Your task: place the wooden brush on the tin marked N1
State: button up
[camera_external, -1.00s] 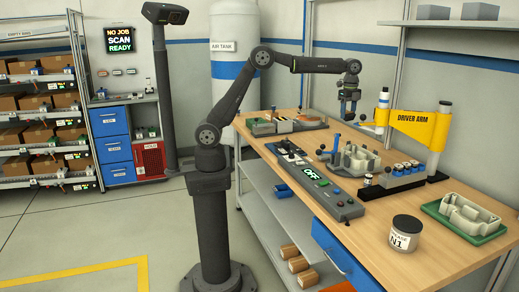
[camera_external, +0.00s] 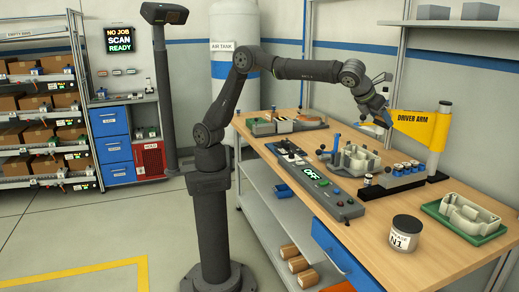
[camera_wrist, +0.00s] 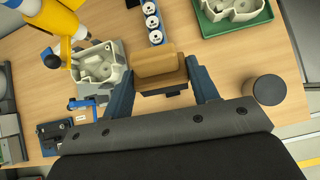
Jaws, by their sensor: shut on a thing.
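My gripper (camera_wrist: 160,84) is shut on the wooden brush (camera_wrist: 160,66), a tan block held between the two fingers in the wrist view. In the external view my gripper (camera_external: 381,114) hangs in the air over the bench beside the yellow driver arm; the brush cannot be made out there. The tin marked N1 (camera_external: 404,236), a clear jar with a dark lid and white label, stands upright on the front right of the bench. Its round dark lid (camera_wrist: 269,90) shows right of my gripper in the wrist view, apart from the brush.
The yellow driver arm (camera_external: 418,126) is close to my gripper. A green tray (camera_external: 478,236) with a pale casting lies right of the tin. A control box (camera_external: 330,195) reading OFF and a pale fixture part (camera_external: 358,160) stand to the left. Bare wood surrounds the tin.

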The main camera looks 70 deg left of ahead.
jog(key=s+d+f+m+h, duration=0.4)
jog(key=s+d+f+h, duration=0.1)
jog(key=s+d, duration=0.55)
jog(key=s+d+f+m+h, duration=0.4)
jog(key=s+d+f, duration=0.2)
jog(key=s+d, duration=0.5)
send_near(405, 233)
jog(key=w+r, duration=0.4)
jog(key=w, duration=0.1)
jog(key=shift+t, duration=0.4)
jog(key=shift+w+f, duration=0.1)
jog(key=shift+f, duration=2)
jog(key=shift+f, duration=0.1)
jog(key=o, duration=1.1)
